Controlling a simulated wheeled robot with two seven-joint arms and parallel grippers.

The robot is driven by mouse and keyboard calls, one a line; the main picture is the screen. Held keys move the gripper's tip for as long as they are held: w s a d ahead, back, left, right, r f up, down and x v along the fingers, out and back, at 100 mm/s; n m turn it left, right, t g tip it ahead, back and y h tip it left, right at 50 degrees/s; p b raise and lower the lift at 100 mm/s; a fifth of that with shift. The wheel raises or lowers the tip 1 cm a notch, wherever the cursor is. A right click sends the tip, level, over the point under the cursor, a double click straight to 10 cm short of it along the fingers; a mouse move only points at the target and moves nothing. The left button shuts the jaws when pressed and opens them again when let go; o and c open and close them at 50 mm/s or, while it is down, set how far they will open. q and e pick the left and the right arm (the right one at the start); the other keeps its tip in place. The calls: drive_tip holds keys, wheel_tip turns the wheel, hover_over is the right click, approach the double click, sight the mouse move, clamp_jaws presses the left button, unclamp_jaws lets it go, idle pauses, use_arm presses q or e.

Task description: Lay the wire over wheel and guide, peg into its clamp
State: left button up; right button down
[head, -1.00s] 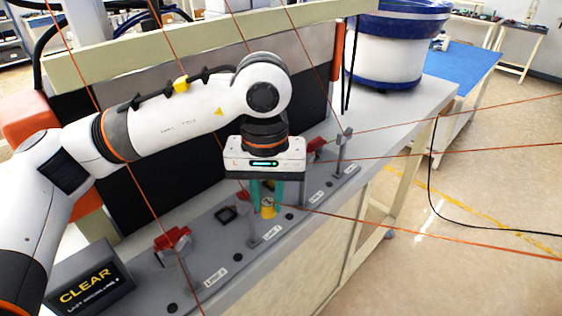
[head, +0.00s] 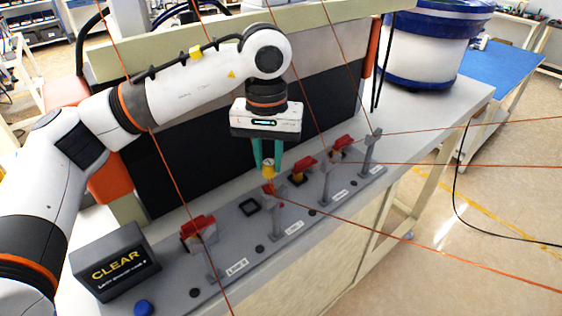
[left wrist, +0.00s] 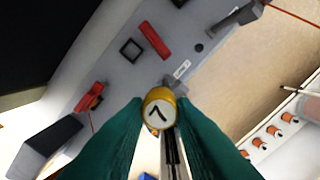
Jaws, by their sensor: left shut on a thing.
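My left gripper (head: 267,165) points down and is shut on a yellow peg (head: 268,169), above the grey fixture rail (head: 225,272). The left wrist view shows the peg's round end with a dark mark (left wrist: 158,107) between the teal fingers. A thin orange wire (head: 420,240) runs right from near the post below the peg; its join to the peg is unclear. Below the peg stand a red clamp lever (head: 268,188) and a grey guide post (head: 276,226). An empty square socket (head: 249,207) lies just left of them. I cannot clearly pick out the wheel. My right gripper is out of view.
Other red clamps stand at left (head: 199,229) and right (head: 304,164), with grey posts (head: 326,184) beside them. Several taut orange wires cross the space around my arm. A CLEAR display box (head: 115,265) stands front left. A black panel (head: 215,150) rises behind.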

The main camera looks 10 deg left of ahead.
use_arm(q)
drive_tip(key=w+a+f+b, duration=0.2)
drive_tip(key=w+a+f, duration=0.1)
drive_tip(key=w+a, duration=0.2)
drive_tip(key=shift+w+a, duration=0.2)
drive_tip(key=shift+a, duration=0.75)
drive_tip(key=shift+s+f+p, duration=0.1)
drive_tip(key=shift+f+p, duration=0.55)
drive_tip(key=shift+f, duration=6.55)
drive_tip(key=shift+f+b, duration=0.2)
drive_tip(key=shift+b, duration=0.15)
